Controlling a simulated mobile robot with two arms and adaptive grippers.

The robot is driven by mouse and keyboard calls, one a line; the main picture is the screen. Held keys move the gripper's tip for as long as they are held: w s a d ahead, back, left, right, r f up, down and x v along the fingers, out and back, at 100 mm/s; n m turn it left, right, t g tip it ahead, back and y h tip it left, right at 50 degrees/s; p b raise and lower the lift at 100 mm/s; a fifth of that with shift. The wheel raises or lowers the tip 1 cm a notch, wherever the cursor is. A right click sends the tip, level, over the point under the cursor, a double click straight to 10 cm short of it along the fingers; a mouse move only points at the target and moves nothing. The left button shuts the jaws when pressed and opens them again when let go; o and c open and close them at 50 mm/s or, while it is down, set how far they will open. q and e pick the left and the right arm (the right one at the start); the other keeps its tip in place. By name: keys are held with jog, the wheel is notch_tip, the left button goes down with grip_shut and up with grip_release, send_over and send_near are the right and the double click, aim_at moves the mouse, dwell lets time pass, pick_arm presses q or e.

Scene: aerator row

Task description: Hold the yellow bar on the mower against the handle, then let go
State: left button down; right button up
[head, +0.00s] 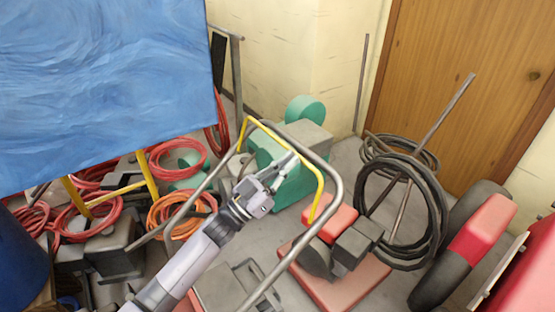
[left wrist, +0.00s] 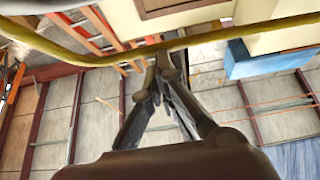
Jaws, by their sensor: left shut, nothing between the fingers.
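The yellow bar (head: 319,192) is a bent tube by the mower's grey tube handle (head: 338,185). In the head view a gap shows between the bar's top stretch and the handle's top. My left gripper (head: 286,162) is shut and empty, with its fingertips close to the yellow bar's top stretch. In the left wrist view the yellow bar (left wrist: 225,36) crosses above the closed fingertips (left wrist: 158,66). I cannot tell whether they touch it. The mower's red deck with a dark engine (head: 352,245) seems to lie below the handle. My right gripper is in neither view.
A green and grey machine (head: 300,180) stands behind the handle. Coiled red hoses (head: 178,155) and an orange coil (head: 180,212) lie left. Black hose coils (head: 432,215) and a red-and-black wheeled thing (head: 470,240) stand right. A blue sheet (head: 100,85) fills the upper left.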

aim_at(302, 158)
pick_arm(q)
jog(key=w+d+y+p, duration=0.1)
jog(key=p, duration=0.2)
jog(key=w+d+g+y+p, duration=0.1)
jog(key=p, duration=0.2)
jog(key=shift+d+g, duration=0.3)
jog(key=shift+w+d+f, duration=0.1)
jog(key=shift+d+f, duration=0.1)
jog(key=shift+d, duration=0.05)
jog(key=shift+w+d+f, duration=0.2)
jog(key=shift+w+d, duration=0.15)
jog(key=shift+d, duration=0.05)
jog(key=shift+f, duration=0.25)
dwell(0.4)
dwell(1.6)
jog(key=shift+r, duration=0.1)
